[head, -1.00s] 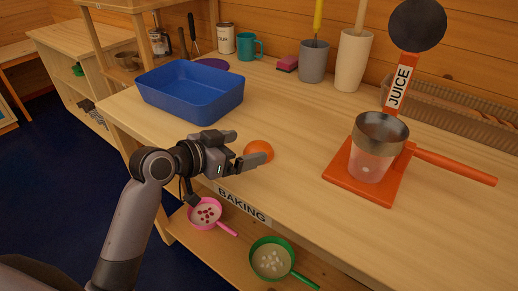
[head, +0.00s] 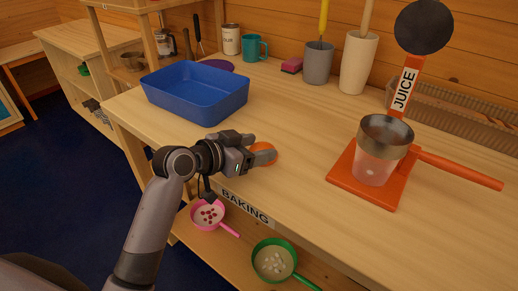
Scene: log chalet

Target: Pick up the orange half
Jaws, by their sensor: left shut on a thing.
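The orange half (head: 265,147) is at the front edge area of the wooden counter in the head view. My left gripper (head: 259,149) is shut on it, with one finger on the far side and one on the near side. The fingers hide much of the orange half. I cannot tell whether it still touches the counter. My right gripper is not in view.
A blue tub (head: 196,95) stands behind and left of my left gripper. An orange juice press (head: 368,176) with a metal cup stands to the right. The counter between them is clear. Pink (head: 207,216) and green (head: 273,262) pans sit on the shelf below.

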